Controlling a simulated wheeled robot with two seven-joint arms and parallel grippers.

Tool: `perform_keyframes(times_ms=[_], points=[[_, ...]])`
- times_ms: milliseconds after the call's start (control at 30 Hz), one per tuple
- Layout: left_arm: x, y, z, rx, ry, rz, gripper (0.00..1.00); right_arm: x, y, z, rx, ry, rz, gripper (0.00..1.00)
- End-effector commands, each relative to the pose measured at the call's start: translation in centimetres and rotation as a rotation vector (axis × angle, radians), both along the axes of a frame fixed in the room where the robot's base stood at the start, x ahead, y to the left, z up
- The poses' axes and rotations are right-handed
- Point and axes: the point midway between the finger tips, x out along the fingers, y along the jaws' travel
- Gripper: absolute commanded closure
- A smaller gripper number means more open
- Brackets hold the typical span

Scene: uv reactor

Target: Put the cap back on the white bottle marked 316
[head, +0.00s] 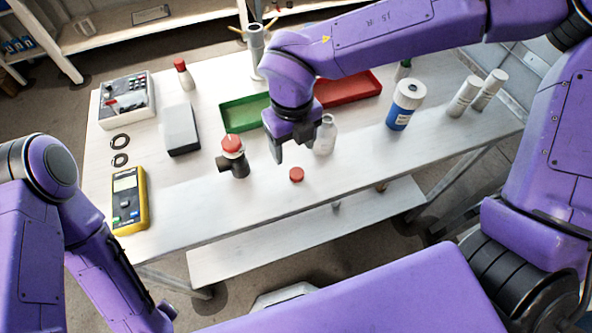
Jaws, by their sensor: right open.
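A white bottle (325,136) stands open and upright near the middle of the table; I cannot read its marking. A red cap (296,174) lies on the table in front of it, near the front edge. My right gripper (292,151) points down with its jaws open, just left of the bottle and above and behind the cap. It holds nothing, and I cannot tell whether a finger touches the bottle. Another white bottle (186,78) with a red cap on stands at the back left. My left arm shows at the lower left, but its gripper is out of frame.
A red-topped dark fitting (235,160) stands left of the gripper. Green (232,126) and red (361,84) trays lie behind. A blue-labelled jar (404,106) and white cylinders (463,100) stand right. A yellow meter (129,203) lies left. The front middle is mostly clear.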

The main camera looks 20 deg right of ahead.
Motion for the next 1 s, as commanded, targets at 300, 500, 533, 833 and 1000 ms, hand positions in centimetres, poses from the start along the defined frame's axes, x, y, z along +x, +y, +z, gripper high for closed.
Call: perform_keyframes(times_ms=[300, 500, 533, 833, 1000], points=[[0.0, 0.0, 0.2, 0.0, 0.0, 0.0, 1.0, -0.1, 0.1, -3.4, 0.001, 0.001, 0.002, 0.34], [0.0, 0.0, 0.1, 0.0, 0.0, 0.0, 1.0, -0.1, 0.1, -3.4, 0.001, 0.001, 0.002, 0.34], [0.0, 0.0, 0.2, 0.0, 0.0, 0.0, 1.0, -0.1, 0.0, -3.4, 0.0, 0.001, 0.002, 0.34], [0.0, 0.0, 1.0, 0.0, 0.0, 0.0, 1.0, -1.0, -0.5, -7.6, -0.002, 0.004, 0.003, 0.34], [0.0, 0.0, 1.0, 0.0, 0.0, 0.0, 1.0, -1.0, -0.5, -8.6, 0.001, 0.001, 0.002, 0.34]])
